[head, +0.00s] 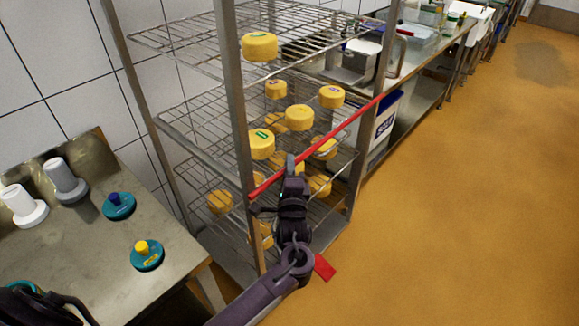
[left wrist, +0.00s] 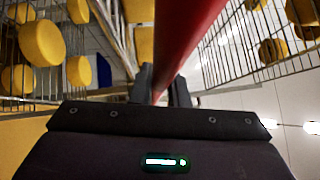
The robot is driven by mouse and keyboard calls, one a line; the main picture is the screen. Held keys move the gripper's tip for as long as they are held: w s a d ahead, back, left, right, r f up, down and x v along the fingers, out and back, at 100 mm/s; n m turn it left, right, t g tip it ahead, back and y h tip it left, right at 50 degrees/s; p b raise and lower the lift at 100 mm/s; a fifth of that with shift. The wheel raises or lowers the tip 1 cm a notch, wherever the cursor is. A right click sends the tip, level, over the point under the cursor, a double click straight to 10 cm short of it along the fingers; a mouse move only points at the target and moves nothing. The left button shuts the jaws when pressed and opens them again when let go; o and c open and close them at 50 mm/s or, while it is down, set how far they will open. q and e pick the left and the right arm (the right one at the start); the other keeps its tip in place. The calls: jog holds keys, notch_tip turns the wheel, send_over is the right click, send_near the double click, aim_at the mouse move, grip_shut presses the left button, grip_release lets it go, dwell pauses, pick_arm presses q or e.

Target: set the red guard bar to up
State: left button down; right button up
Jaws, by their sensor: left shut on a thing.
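The red guard bar (head: 342,131) runs across the front of the wire rack, between its two front posts. In the head view it slants from low at the left post to higher at the right post. I cannot tell how much of that slant is perspective. My left gripper (head: 290,168) is shut on the bar, nearer its left end. In the left wrist view the bar (left wrist: 187,42) passes between the gripper's fingers (left wrist: 162,88). My right gripper is not in view.
The wire rack (head: 238,95) holds several yellow cheeses (head: 299,117) behind the bar. A steel table (head: 90,262) with white cylinders and teal pieces stands at left. A red piece (head: 324,268) shows beside my forearm. The orange floor (head: 460,220) at right is clear.

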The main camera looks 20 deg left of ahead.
pick_arm(q)
jog(key=w+d+r+m+g+p, duration=0.1)
jog(key=w+r+p, duration=0.2)
jog(key=r+p, duration=0.4)
jog(key=w+d+r+m+g+h+p, duration=0.1)
jog(key=r+p, duration=0.5)
jog(key=r, duration=0.7)
jog(key=w+d+r+m+g+p, duration=0.1)
jog(key=w+r+p, duration=0.4)
jog(key=r, duration=0.5)
jog(key=shift+d+r+m+g+p, duration=0.2)
jog(key=shift+m+g+p, duration=0.75)
jog(key=shift+p, duration=0.35)
jog(key=shift+w, duration=0.1)
jog(key=shift+f, duration=0.1)
jog(key=c, duration=1.4)
grip_release()
jog(key=shift+a, duration=0.1)
